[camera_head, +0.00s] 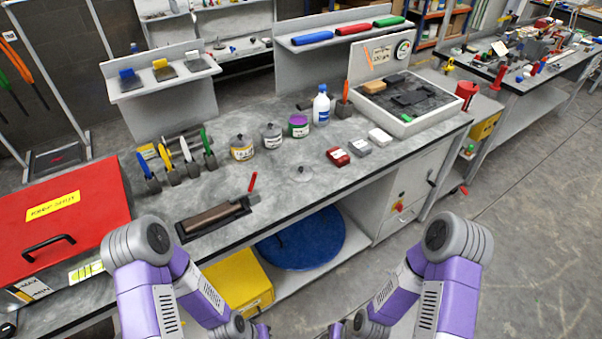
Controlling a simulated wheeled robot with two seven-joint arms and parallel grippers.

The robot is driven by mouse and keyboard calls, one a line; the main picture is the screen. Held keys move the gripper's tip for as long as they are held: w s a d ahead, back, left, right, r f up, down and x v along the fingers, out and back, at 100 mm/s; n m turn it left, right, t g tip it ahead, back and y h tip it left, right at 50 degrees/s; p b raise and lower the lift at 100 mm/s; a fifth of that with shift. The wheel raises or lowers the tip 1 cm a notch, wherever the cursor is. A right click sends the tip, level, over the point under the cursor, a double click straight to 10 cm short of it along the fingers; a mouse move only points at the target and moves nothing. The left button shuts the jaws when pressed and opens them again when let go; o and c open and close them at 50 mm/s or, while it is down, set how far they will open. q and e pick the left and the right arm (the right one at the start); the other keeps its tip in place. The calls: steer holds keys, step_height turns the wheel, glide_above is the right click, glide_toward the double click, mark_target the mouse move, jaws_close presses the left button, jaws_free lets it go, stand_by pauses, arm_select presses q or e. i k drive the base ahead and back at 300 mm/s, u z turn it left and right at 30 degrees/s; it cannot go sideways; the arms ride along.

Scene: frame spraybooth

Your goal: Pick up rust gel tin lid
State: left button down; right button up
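A flat grey disc with a small knob (300,174), which looks like a tin lid, lies on the bench top in front of the tins. Behind it stand a tin with a yellow label (242,149), a grey tin (271,136) and a green tin with a purple top (298,126). The yellow-label and grey tins have knobbed tops. The labels are too small to read, so I cannot tell which is the rust gel tin.
A red case (65,218) fills the bench's left end. Scrapers stand in a rack (178,165). A dark tray with a brown block (212,218) lies near the front edge. Small red, grey and white blocks (338,157) are right of the disc. A white bottle (321,106) stands behind.

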mark_target(299, 172)
steer(key=z, duration=1.25)
steer(key=i, duration=1.25)
steer(key=u, duration=2.75)
